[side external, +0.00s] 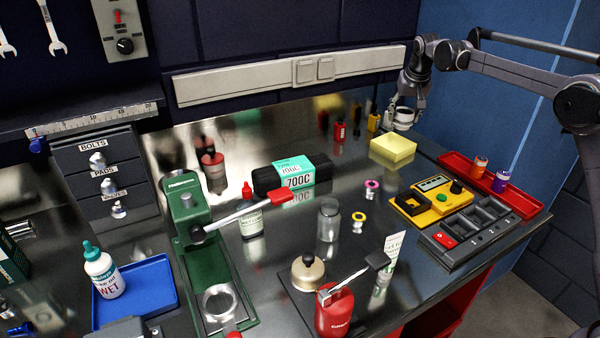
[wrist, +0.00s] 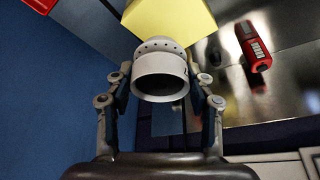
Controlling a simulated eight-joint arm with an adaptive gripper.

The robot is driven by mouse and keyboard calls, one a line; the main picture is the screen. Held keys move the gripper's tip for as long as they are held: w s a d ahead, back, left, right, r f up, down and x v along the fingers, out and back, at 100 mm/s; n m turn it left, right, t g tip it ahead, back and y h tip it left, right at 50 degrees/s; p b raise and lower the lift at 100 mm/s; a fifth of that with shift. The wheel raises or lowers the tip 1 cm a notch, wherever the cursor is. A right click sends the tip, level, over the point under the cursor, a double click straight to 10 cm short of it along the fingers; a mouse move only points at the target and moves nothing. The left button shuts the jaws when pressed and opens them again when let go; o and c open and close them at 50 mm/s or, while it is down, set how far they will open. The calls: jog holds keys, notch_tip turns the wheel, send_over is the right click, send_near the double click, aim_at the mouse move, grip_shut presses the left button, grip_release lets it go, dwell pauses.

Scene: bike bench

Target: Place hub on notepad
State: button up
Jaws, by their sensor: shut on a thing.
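The hub, a light grey hollow cylinder (wrist: 160,72) with small holes around its flange, is between the fingers of my gripper (wrist: 160,95) in the wrist view. My gripper is shut on it. In the side external view the hub (side external: 404,116) hangs from my gripper (side external: 403,104) at the back right. The notepad, a thick pale yellow block (side external: 393,149), lies on the metal bench just below the hub. It also shows in the wrist view (wrist: 170,20), partly behind the hub. The hub appears above the notepad's back edge; I cannot tell the exact gap.
A red tray (side external: 520,196) holds two small jars at right. A yellow device (side external: 432,203) and grey compartment tray (side external: 470,236) lie in front.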

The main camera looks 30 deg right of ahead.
aim_at(398, 122)
jog(key=shift+w+a+f, duration=0.45)
jog(key=shift+w+a, duration=0.05)
jog(key=shift+f, duration=2)
jog(key=shift+f, duration=0.1)
jog(key=o, duration=1.3)
jog(key=shift+o, duration=0.2)
